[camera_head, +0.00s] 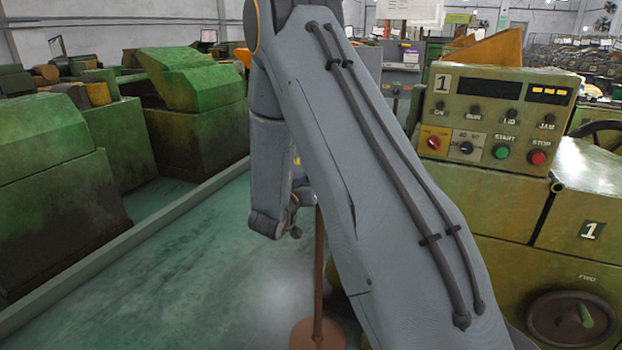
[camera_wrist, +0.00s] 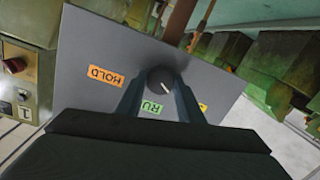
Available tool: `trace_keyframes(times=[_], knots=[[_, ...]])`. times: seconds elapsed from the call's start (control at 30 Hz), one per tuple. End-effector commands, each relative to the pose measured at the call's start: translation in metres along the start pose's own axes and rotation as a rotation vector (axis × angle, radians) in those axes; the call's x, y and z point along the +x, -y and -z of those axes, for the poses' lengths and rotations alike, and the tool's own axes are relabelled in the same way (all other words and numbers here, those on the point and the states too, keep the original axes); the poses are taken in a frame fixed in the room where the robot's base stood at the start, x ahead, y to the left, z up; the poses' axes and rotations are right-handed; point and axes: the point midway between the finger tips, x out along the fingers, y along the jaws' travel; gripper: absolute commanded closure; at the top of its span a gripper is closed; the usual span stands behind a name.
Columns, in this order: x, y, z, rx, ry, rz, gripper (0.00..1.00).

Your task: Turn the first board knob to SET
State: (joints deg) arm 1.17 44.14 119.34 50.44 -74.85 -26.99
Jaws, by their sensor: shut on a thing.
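In the wrist view, a grey board (camera_wrist: 95,45) fills the middle, tilted in the picture. Its round black knob (camera_wrist: 158,77) sits between the two dark fingertips of my gripper (camera_wrist: 161,84), which is shut on it. A pale mark on the knob points down and right in the picture, towards the side of the yellow label. A green label (camera_wrist: 152,107) reading "RU" lies below, partly hidden. A yellow label (camera_wrist: 202,106) is mostly hidden by the right finger. In the head view my arm hides the gripper and board.
A green machine with a control panel (camera_head: 490,112) marked 1 stands close on the right. Green machines (camera_head: 195,105) stand on the left beyond a low floor edge. A brown post with a round base (camera_head: 318,334) stands near my arm. Green floor (camera_head: 190,275) is clear left of it.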

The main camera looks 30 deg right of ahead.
Motion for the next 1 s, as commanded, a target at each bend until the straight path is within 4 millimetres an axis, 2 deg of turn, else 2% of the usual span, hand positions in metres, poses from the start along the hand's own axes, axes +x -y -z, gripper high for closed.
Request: trace_keyframes(times=[0.53, 0.57, 0.67, 1.0], knots=[[-0.0002, 0.0005, -0.0002, -0.029, 0.002, -0.001, 0.89], [-0.0002, 0.0005, -0.0002, -0.029, 0.002, -0.001, 0.65], [-0.0002, 0.0004, -0.0002, -0.029, 0.002, -0.001, 0.48], [-0.0025, 0.0005, -0.0001, -0.028, 0.002, -0.001, 0.47]])
